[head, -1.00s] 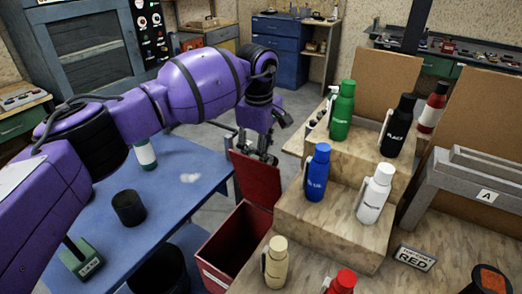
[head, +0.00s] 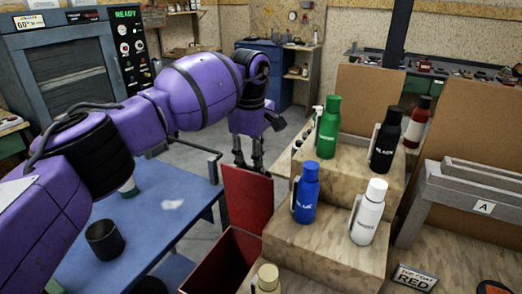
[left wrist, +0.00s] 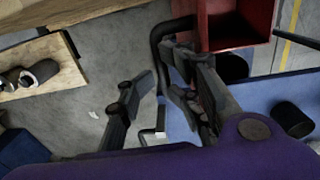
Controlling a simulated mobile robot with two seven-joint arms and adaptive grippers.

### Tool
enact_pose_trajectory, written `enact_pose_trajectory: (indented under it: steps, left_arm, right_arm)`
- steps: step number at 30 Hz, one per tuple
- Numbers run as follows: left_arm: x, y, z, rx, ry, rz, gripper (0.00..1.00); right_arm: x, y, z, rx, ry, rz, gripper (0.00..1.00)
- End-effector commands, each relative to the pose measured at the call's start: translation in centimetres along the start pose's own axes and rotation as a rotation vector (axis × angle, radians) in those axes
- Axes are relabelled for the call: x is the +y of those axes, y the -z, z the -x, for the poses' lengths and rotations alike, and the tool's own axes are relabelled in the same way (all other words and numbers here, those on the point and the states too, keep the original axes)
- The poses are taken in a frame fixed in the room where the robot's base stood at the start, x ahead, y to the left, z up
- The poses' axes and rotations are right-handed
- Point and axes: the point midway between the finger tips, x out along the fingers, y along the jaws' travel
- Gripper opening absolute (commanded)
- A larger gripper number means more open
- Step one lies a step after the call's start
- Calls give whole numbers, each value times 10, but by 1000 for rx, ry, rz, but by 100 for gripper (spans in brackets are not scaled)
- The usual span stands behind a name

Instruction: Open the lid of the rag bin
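The rag bin (head: 212,262) is a red box beside the blue table, low in the head view. Its red lid (head: 248,200) stands upright at the far side, and the bin's mouth is uncovered. The red bin also shows at the top of the left wrist view (left wrist: 207,28). My left gripper (head: 248,166) points down at the lid's upper edge, on its far side. Its two fingers (left wrist: 155,78) are spread with only floor and a dark bent bar seen between them. Whether a finger touches the lid is unclear. My right gripper is out of view.
The blue table (head: 165,225) with a dark cup (head: 104,240) lies left of the bin. A stepped wooden stand with several bottles, including a blue one (head: 306,193) and a white one (head: 369,212), stands close on the right. Open floor lies behind the gripper.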

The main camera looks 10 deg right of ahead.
Motion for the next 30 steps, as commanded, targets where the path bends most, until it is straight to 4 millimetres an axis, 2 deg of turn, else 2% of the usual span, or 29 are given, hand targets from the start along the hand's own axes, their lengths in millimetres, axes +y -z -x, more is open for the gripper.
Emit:
enact_pose_trajectory:
  steps: [16,30]
  left_arm:
    - [38,-1,12,-1,-1,0,27]
    - [43,0,19,0,-3,-1,27]
  right_arm:
    - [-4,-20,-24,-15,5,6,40]
    - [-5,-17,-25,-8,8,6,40]
